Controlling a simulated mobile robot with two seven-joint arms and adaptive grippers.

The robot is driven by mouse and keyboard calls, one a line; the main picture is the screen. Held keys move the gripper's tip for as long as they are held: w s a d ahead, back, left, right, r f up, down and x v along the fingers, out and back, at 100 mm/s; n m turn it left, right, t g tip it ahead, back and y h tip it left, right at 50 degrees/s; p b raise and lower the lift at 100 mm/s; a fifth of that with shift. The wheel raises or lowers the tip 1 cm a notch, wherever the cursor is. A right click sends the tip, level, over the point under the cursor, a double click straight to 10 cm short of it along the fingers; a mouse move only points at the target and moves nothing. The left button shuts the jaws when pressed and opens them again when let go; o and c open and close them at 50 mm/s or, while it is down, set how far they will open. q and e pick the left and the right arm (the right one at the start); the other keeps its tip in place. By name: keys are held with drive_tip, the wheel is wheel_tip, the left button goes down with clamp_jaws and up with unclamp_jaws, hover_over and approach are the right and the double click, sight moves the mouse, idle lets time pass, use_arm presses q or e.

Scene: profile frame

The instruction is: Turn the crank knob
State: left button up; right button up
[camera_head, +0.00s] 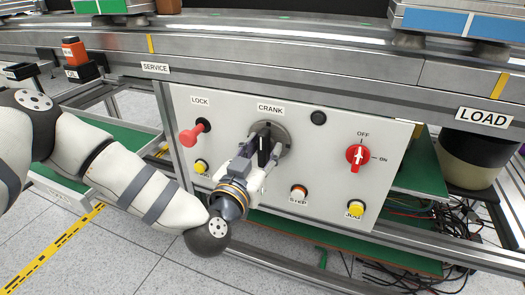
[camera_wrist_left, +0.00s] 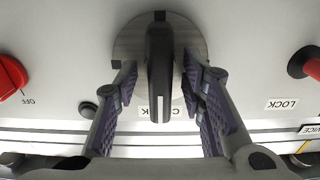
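The crank knob is a black bar-shaped handle (camera_wrist_left: 160,70) on a round grey disc (camera_head: 283,138), under the CRANK label on the white panel (camera_head: 330,205). My left gripper (camera_head: 260,160) is in front of it, and its fingers partly hide the knob in the head view. In the left wrist view, my left gripper (camera_wrist_left: 158,85) has one purple-padded finger on each side of the knob. A clear gap shows on the left side and a narrower one on the right, so it looks open. My right gripper is in no view.
A red LOCK lever (camera_head: 194,134) is left of the crank, and a red OFF/ON dial (camera_head: 357,157) is right. Yellow buttons (camera_head: 201,167) (camera_head: 355,209) and an orange-white STEP button (camera_head: 299,192) are lower. A metal rail (camera_head: 330,75) runs above the panel.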

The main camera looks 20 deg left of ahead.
use_arm(q)
drive_tip(key=shift+c, duration=0.3)
clamp_jaws()
drive_tip(key=shift+n, duration=0.3)
drive_tip(key=shift+r+n+p, duration=0.1)
drive_tip(key=shift+n+p, duration=0.6)
drive_tip(key=shift+n, duration=0.3)
drive_tip(key=n+p, duration=0.1)
drive_tip(key=n, duration=0.2)
drive_tip(key=shift+n, duration=0.3)
drive_tip(key=n, duration=0.3)
drive_tip(key=shift+p, duration=0.3)
drive_tip(key=shift+n, duration=1.9)
